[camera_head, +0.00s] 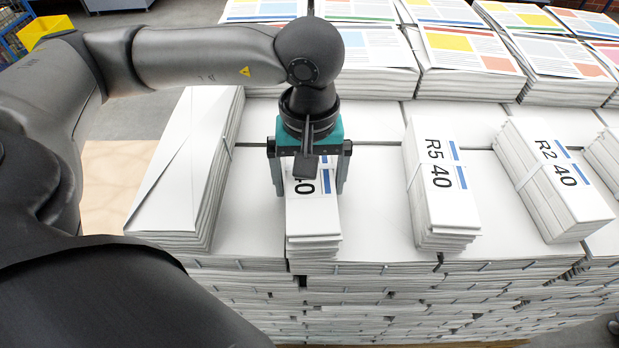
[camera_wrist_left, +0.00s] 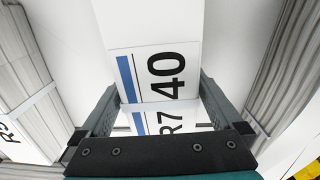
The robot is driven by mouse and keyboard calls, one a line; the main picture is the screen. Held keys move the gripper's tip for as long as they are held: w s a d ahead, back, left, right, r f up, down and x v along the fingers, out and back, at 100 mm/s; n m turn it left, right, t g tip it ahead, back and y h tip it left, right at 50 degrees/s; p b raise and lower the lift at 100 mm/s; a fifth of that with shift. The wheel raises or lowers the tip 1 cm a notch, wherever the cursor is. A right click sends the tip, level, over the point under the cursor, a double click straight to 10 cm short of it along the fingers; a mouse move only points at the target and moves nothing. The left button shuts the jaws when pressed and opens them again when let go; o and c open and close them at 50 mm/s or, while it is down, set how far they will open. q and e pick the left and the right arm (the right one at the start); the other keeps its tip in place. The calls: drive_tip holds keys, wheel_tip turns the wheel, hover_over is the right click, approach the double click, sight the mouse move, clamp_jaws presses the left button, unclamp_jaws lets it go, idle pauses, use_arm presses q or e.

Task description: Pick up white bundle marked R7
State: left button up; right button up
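The white bundle marked R7 40 (camera_head: 313,217) lies on the stack of white paper in the head view, its label partly hidden by my gripper. In the left wrist view the R7 bundle (camera_wrist_left: 150,25) shows its blue stripe and black print between the fingers. My left gripper (camera_head: 309,188) is over the bundle, pointing down, with one finger at each long side. The fingers look open, with little room beside the bundle; contact is not clear. It also shows in the left wrist view (camera_wrist_left: 161,85). My right gripper is not in view.
Bundles marked R5 40 (camera_head: 442,190) and R2 40 (camera_head: 555,180) lie to the right on the same stack (camera_head: 375,215). A tall plain white bundle (camera_head: 190,170) stands close to the left. Colourful newspaper piles (camera_head: 465,50) fill the back.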

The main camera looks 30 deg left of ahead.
use_arm(q)
clamp_jaws()
idle(0.6)
drive_tip(key=shift+r, duration=0.1)
